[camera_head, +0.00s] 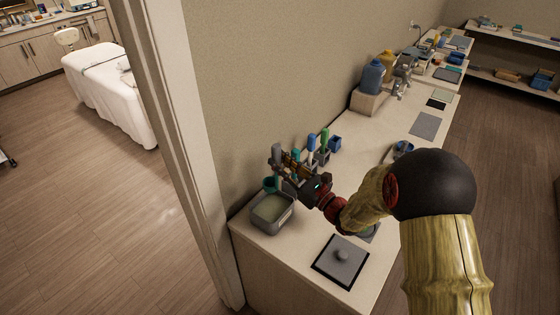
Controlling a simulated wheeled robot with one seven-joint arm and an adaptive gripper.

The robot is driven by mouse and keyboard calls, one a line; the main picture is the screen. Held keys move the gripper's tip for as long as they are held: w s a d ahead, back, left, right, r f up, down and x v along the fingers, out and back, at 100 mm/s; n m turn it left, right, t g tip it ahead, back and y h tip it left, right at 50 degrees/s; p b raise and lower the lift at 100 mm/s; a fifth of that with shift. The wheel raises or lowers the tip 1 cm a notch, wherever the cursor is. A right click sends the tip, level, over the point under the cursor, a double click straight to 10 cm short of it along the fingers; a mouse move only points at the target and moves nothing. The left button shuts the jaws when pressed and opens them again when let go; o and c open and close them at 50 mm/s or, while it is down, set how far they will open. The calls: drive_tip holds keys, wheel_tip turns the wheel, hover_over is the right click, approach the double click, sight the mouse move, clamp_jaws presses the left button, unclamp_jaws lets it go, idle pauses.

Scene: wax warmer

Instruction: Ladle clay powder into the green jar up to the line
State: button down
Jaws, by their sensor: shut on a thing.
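A grey tub (286,222) with pale powder in it stands at the near left end of the counter. My gripper (284,168) is above the tub's far side and is shut on a ladle. The ladle's small teal cup (271,184) hangs over the tub's far left edge; whether it holds powder cannot be told. The ladle's handle is mostly hidden by the fingers.
A grey lid with a knob (341,255) lies on a dark-edged mat near the front. Blue- and green-handled tools (325,138) stand behind my gripper, by a blue cup (335,143). Blue and yellow bottles (372,77) stand farther back.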

wheel_tip(320, 180, down, 15)
drive_tip(key=b, duration=1)
drive_tip(key=shift+f+b, duration=0.1)
drive_tip(key=shift+b, duration=0.3)
idle(1.1)
wheel_tip(320, 180, up, 12)
drive_tip(key=p, duration=0.7)
idle(0.9)
drive_tip(key=shift+r, duration=0.2)
idle(0.9)
